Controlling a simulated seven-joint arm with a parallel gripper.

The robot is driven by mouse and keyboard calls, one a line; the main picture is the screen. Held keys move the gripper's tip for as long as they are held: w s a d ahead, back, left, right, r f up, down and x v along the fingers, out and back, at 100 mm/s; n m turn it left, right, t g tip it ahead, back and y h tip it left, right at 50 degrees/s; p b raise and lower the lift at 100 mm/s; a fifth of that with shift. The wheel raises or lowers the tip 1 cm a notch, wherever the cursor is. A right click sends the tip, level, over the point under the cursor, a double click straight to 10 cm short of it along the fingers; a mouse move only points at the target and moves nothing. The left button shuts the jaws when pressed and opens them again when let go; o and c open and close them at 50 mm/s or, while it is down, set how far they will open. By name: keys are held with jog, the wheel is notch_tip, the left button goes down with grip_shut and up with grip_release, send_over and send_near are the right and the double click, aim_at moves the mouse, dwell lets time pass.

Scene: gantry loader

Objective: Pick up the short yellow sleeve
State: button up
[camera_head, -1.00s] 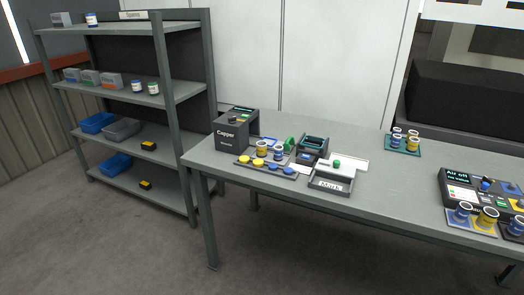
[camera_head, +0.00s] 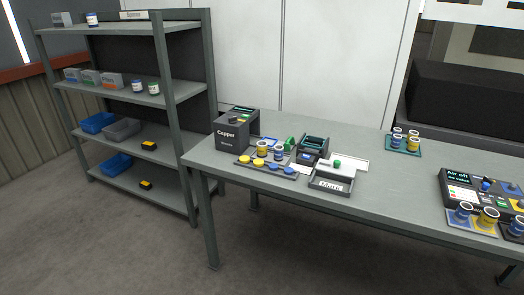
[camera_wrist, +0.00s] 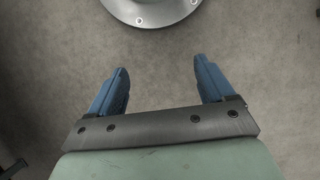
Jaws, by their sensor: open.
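Yellow sleeves stand in three places on the bench in the head view. One yellow sleeve (camera_head: 487,218) stands beside a blue sleeve (camera_head: 462,213) on a pad at the right front. Another yellow sleeve (camera_head: 413,144) is on the green tray (camera_head: 402,150) with blue ones behind the bench's middle. A third yellow one (camera_head: 262,149) stands by the capper (camera_head: 232,133). I cannot tell from here which one is the short one. My gripper (camera_wrist: 161,68) shows in the wrist view, open and empty with blue fingers, above bare floor. It is not seen in the head view.
The control box (camera_head: 480,189) reading "Air off" stands behind the right-hand pad. A tray marked "Mark" (camera_head: 330,184) and a row of yellow and blue caps (camera_head: 265,166) lie at the left. The bench (camera_head: 395,195) is clear between them. A shelf (camera_head: 165,100) stands left.

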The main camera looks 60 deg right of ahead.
jog(key=w+d+r+m+t, duration=0.2)
jog(key=w+d+r, duration=0.6)
jog(key=w+d, duration=0.3)
jog(key=w+d+r+m+t, duration=0.25)
jog(key=w+d+r, duration=0.6)
jog(key=d, duration=0.55)
jog(key=w+d+r+m+t+h, duration=0.2)
jog(key=d+r+m, duration=0.1)
jog(key=d+r, duration=1.6)
notch_tip(320, 180, up, 23)
jog(key=m+h, duration=0.3)
jog(key=m, duration=0.2)
send_over(262, 149)
jog(key=a, duration=0.3)
jog(key=x, duration=1.4)
jog(key=shift+s, duration=0.4)
jog(key=c, duration=1.3)
